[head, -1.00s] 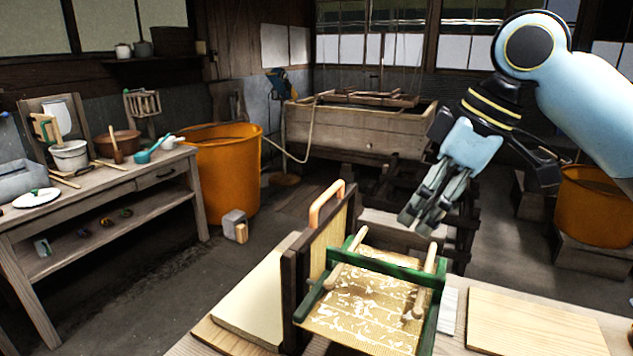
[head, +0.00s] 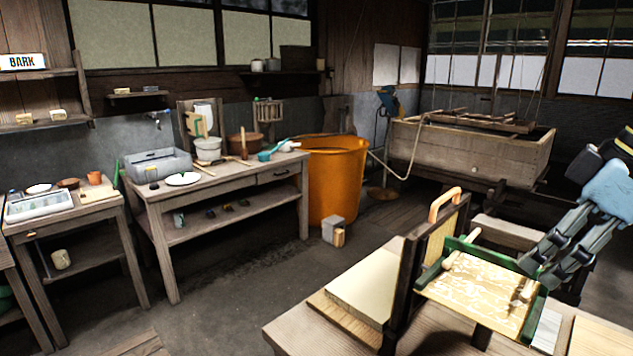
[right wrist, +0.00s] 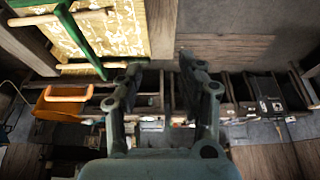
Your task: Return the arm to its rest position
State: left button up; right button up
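My right gripper (head: 540,262) is at the right edge of the head view, beside the far right corner of the green-framed mould (head: 455,243). Its two fingers stand apart with nothing between them, as the right wrist view (right wrist: 160,65) also shows. The mould has a yellowish mesh with white patches and pale wooden rods. It also shows at the top left of the right wrist view (right wrist: 80,32), apart from the fingers. My left gripper is not in view.
A wooden bench (head: 285,335) lies under the mould. A dark upright frame with an orange handle (head: 443,203) stands left of it. Behind are an orange tub (head: 335,185) and a wooden vat (head: 470,150). Worktables (head: 225,180) line the left. The floor between is mostly clear.

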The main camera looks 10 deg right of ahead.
jog(key=s+a+f+m+h, duration=0.1)
jog(key=s+a+f+m, duration=0.35)
jog(key=s+f, duration=0.6)
jog(key=s+f+m+h, duration=0.3)
jog(key=s+f, duration=0.2)
jog(key=s, duration=0.3)
notch_tip(320, 180, down, 39)
jog(key=s+d+g+b, duration=0.1)
jog(key=s+d+b, duration=0.15)
jog(key=b, duration=0.95)
pick_arm(q)
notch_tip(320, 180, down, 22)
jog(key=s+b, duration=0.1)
jog(key=b, duration=0.9)
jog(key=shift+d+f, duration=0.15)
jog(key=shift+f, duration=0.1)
pick_arm(e)
jog(key=s+f, duration=0.8)
jog(key=f, duration=0.5)
jog(key=s+d+f+g, duration=0.1)
jog(key=s+f, duration=0.8)
jog(key=f, duration=0.3)
jog(key=shift+s+f+g, duration=0.15)
jog(key=shift+f+g, duration=0.15)
jog(key=shift+f, duration=0.1)
